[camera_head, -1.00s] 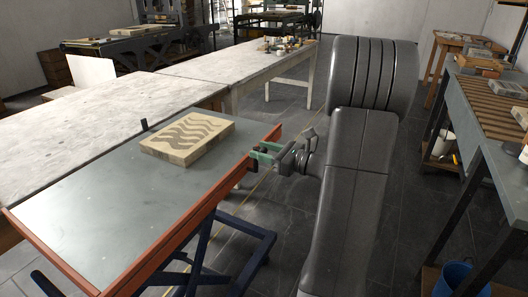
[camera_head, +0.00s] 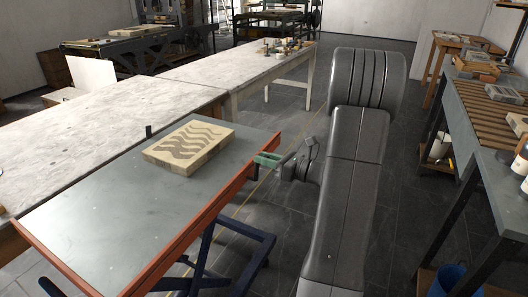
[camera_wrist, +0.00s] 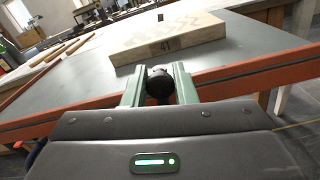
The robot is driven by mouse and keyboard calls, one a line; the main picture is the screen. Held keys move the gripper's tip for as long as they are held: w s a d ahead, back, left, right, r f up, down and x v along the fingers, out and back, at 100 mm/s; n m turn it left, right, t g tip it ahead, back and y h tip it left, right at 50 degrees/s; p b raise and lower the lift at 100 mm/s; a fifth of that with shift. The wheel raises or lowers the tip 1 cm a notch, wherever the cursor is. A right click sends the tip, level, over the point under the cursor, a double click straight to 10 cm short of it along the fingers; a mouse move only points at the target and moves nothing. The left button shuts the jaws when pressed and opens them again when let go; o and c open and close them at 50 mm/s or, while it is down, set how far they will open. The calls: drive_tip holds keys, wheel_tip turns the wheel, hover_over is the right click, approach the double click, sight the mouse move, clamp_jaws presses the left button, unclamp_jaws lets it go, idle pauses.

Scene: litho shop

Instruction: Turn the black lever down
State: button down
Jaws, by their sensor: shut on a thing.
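The black lever (camera_wrist: 159,85) shows in the wrist view as a dark rounded end between the two green fingers of my gripper (camera_wrist: 160,72). In the head view the lever (camera_head: 253,171) is a small dark piece at the orange side rail of the lift table (camera_head: 90,222), partly hidden by my gripper (camera_head: 268,159). My gripper is shut on the lever, just outside the rail. The lever's full length and exact angle are hard to tell.
A pale stone block with a wavy dark pattern (camera_head: 190,148) lies on the lift table. A small black post (camera_head: 148,131) stands at its far edge. A long pale-topped table (camera_head: 100,125) is behind it. A workbench (camera_head: 480,140) stands at the right, with dark floor between.

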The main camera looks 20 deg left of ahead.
drive_tip(key=w+d+f+m+p, duration=0.1)
drive_tip(key=w+f+m+p, duration=0.5)
drive_tip(key=m+p, duration=0.7)
drive_tip(key=shift+w+f+m, duration=0.25)
drive_tip(key=shift+f+m, duration=0.8)
drive_tip(key=shift+m, duration=0.25)
drive_tip(key=c, duration=1.3)
unclamp_jaws()
drive_tip(key=shift+f, duration=0.1)
drive_tip(key=shift+o, duration=0.2)
drive_tip(key=shift+d, duration=0.1)
drive_tip(key=s+d+b, duration=0.1)
drive_tip(key=s+d, duration=0.1)
drive_tip(key=d, duration=1.1)
drive_tip(key=shift+d, duration=0.25)
drive_tip(key=shift+a, duration=0.1)
